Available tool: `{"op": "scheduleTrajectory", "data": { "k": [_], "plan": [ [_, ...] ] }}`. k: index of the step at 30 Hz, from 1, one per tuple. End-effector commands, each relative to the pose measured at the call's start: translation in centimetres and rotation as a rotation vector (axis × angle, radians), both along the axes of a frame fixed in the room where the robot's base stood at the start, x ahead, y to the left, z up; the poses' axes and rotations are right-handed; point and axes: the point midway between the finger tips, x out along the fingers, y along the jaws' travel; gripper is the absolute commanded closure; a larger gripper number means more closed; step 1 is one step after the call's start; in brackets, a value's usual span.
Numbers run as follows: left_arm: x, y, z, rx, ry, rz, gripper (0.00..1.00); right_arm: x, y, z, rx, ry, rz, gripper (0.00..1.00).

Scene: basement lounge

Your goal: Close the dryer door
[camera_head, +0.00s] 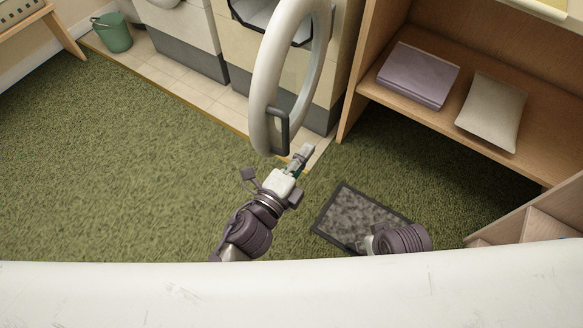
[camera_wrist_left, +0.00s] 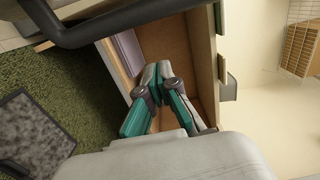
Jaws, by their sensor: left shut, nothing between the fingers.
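The dryer door (camera_head: 262,95) is a thick white ring with a dark grey handle (camera_head: 284,132) low on its edge. It stands open, swung out from the dryer (camera_head: 240,45), whose dark round opening shows behind it. My left gripper (camera_head: 304,152) is just below and right of the handle, shut and empty, with a small gap visible in the picture. In the left wrist view, the shut gripper (camera_wrist_left: 158,72) points at the wooden shelf, and a dark curved bar, apparently the handle, crosses the upper left. My right arm shows at the bottom; its fingers are mostly hidden.
A wooden shelf unit (camera_head: 440,105) with a purple folded cloth (camera_head: 418,75) and a pale cushion (camera_head: 492,110) stands to the right. A dark grey mat (camera_head: 358,215) lies on the green carpet. A green bucket (camera_head: 112,33) is far left. The carpet at left is clear.

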Motion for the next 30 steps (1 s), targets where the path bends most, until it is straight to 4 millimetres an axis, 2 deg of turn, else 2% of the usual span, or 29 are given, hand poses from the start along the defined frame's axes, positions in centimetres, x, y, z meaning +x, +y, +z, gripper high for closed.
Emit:
{"op": "scheduleTrajectory", "data": {
  "k": [3,6,12,26,30],
  "plan": [
    [1.9,-1.0,0.0,0.001,-0.001,0.000,1.00,0.0,0.0,0.2,0.000,-0.002,0.000,0.60],
    [2.1,0.9,-0.1,0.004,0.001,0.000,1.00,0.0,0.0,0.0,0.000,0.000,-0.001,0.60],
    [2.5,2.6,-0.1,0.000,0.001,0.000,1.00,0.0,0.0,-0.1,0.000,0.000,-0.001,0.60],
    [2.6,3.0,-0.1,0.000,0.001,-0.002,1.00,0.0,0.0,-0.1,0.000,0.000,-0.001,0.60],
    [2.8,3.8,-0.1,0.003,0.000,-0.016,1.00,0.0,0.0,0.0,0.001,-0.001,-0.001,0.60]
  ]
}}
